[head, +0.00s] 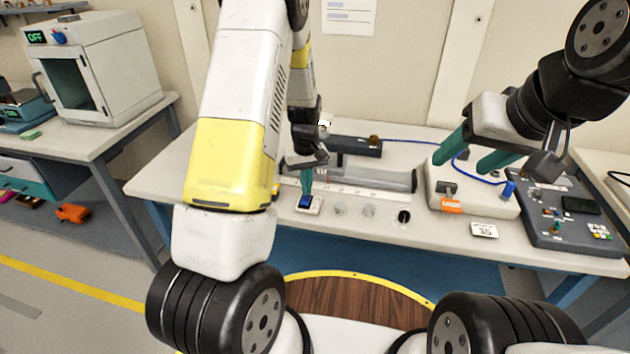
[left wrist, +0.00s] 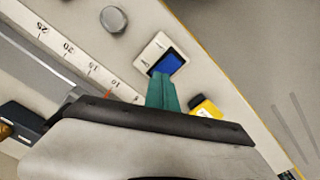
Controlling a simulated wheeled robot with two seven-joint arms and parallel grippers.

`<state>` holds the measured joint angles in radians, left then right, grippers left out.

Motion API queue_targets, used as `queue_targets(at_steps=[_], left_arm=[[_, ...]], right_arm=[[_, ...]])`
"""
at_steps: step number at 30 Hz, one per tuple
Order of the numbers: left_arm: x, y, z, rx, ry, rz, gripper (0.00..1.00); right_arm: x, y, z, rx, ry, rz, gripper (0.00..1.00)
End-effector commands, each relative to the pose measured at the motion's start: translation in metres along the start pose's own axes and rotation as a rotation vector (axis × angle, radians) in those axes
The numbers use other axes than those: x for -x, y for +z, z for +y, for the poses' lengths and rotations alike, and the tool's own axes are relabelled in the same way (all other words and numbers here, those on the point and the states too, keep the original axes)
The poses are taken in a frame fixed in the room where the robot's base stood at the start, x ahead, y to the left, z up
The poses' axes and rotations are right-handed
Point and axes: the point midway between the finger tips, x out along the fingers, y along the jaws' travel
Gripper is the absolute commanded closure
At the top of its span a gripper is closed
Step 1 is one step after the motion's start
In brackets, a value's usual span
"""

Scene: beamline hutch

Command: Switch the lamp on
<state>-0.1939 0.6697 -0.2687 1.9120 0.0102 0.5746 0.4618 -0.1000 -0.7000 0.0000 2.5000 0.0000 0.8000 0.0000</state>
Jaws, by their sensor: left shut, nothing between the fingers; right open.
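A blue rocker switch (head: 305,202) in a white plate lies on the bench near its front edge. It also shows in the left wrist view (left wrist: 170,63). My left gripper (head: 306,188) is shut and empty, its green fingertips pointing down at the switch. In the left wrist view the fingertips (left wrist: 161,78) overlap the near edge of the switch; I cannot tell whether they touch it. A dark box (head: 356,146), possibly the lamp housing, stands behind at the end of a scaled rail; no glow shows. My right gripper (head: 479,152) is open above the right of the bench.
A yellow object (left wrist: 205,107) lies beside the switch. Round knobs (head: 368,210) and a black knob (head: 404,216) sit to its right. A white block with a blue cable (head: 470,192), a "15" card (head: 483,230) and a dark control panel (head: 572,215) fill the right.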

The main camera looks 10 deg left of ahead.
Motion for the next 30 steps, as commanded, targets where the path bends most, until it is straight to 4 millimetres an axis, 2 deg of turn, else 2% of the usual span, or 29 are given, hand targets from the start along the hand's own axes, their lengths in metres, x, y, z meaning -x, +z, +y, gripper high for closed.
queue_targets(at_steps=[18,30], left_arm=[[0.050,-0.001,0.001,0.001,0.002,0.002,1.00],[0.057,0.000,0.000,0.001,0.000,0.000,1.00]], right_arm=[[0.000,0.000,0.000,0.000,0.000,0.000,0.42],[0.000,0.000,0.000,0.000,0.000,0.000,0.42]])
